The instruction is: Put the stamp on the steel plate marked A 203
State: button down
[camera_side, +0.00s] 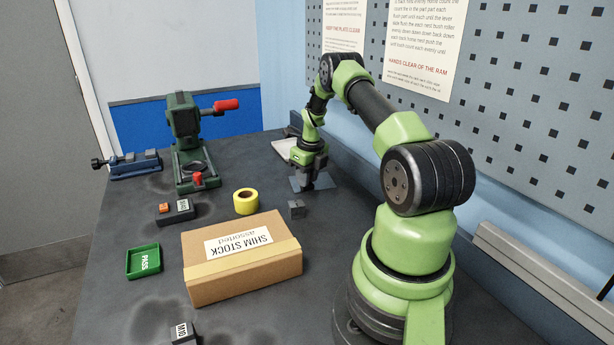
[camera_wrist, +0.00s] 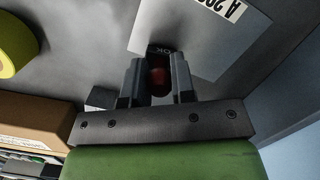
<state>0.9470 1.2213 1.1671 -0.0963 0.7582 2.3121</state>
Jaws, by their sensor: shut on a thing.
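The steel plate (camera_wrist: 222,58), a thin grey sheet with a white label reading "A 20…", lies flat on the bench; the label's end is cut off by the wrist view's edge. In the side view the plate (camera_side: 325,182) shows around the gripper's tip. My gripper (camera_wrist: 157,80) is shut on the stamp (camera_wrist: 158,76), which has a dark red knob and a dark base marked OK.
A small grey block (camera_side: 297,208), yellow tape roll (camera_side: 246,193) and SHIM STOCK box (camera_side: 245,278) are near the plate. A green press (camera_side: 183,130), blue vise (camera_side: 135,166), dark block with orange piece (camera_side: 175,213), green PASS tray (camera_side: 143,273) and labelled block (camera_side: 182,333) stand left.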

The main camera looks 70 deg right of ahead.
aim_at(311, 186)
jog(key=shift+f, duration=0.1)
jog(key=c, duration=1)
grip_release()
jog(key=shift+o, duration=0.2)
notch_tip(311, 186, up, 12)
jog(key=s, duration=0.1)
jog(key=w+a+r+n+t, duration=0.3)
jog(key=a+r+n, duration=1.2)
jog(key=a, duration=0.4)
jog(key=s+a+r+n+t+y, duration=0.2)
jog(key=s+a+n+t, duration=0.1)
jog(key=s+a+n, duration=1)
jog(key=a+n, duration=0.4)
jog(key=n, duration=0.4)
jog(key=shift+s+a+r+y, duration=0.15)
jog(key=shift+a+y, duration=0.15)
